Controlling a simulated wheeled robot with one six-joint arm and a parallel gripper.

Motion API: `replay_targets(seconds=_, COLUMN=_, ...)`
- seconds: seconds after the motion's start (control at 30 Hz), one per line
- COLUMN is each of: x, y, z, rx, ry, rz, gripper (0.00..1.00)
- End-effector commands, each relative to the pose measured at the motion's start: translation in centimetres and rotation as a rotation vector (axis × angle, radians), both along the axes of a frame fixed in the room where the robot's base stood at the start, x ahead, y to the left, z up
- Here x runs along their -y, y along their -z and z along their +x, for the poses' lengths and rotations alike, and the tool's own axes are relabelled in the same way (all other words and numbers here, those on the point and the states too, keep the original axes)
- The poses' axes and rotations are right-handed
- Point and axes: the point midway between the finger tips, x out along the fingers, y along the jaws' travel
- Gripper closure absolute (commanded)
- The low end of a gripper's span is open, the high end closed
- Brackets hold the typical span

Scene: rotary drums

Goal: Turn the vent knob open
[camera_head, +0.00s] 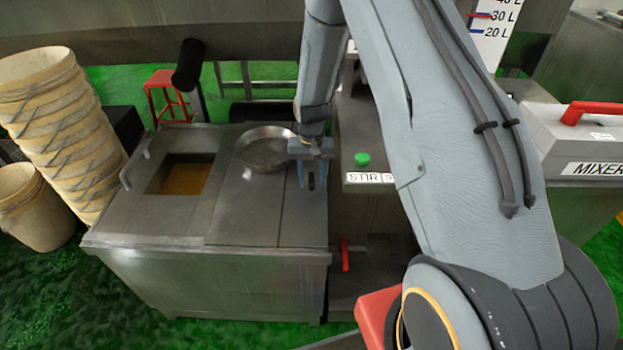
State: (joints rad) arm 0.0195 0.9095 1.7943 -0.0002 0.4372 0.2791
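My gripper (312,184) points down over the right part of a metal cabinet top (250,217). Its two fingers are apart, and a small dark shape shows between them. I cannot tell whether that shape is the vent knob or whether the fingers touch it. No vent knob can be clearly made out elsewhere. A round metal dish or lid (263,150) lies on the cabinet top just left of the gripper. A red lever (345,255) shows low at the cabinet's right side.
A green button (362,159) sits on a panel marked STIR, right of the gripper. An open hatch (167,178) shows brownish contents. Stacked buckets (62,125) stand at left. A black cylinder (188,65) rises behind. A box marked MIXER (590,140) stands at right.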

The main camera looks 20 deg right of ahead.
Motion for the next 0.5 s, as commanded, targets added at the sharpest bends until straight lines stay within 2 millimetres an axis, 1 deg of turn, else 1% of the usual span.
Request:
replay_targets(seconds=0.07, x=0.0, y=-0.2, z=0.0, rx=0.001, ry=0.0, rz=0.0, gripper=0.62)
replay_targets(seconds=0.17, x=0.0, y=-1.1, z=0.1, rx=0.002, ry=0.0, rz=-0.001, gripper=0.62)
replay_targets(seconds=0.5, x=0.0, y=-5.9, z=0.1, rx=0.003, ry=0.0, rz=0.0, gripper=0.62)
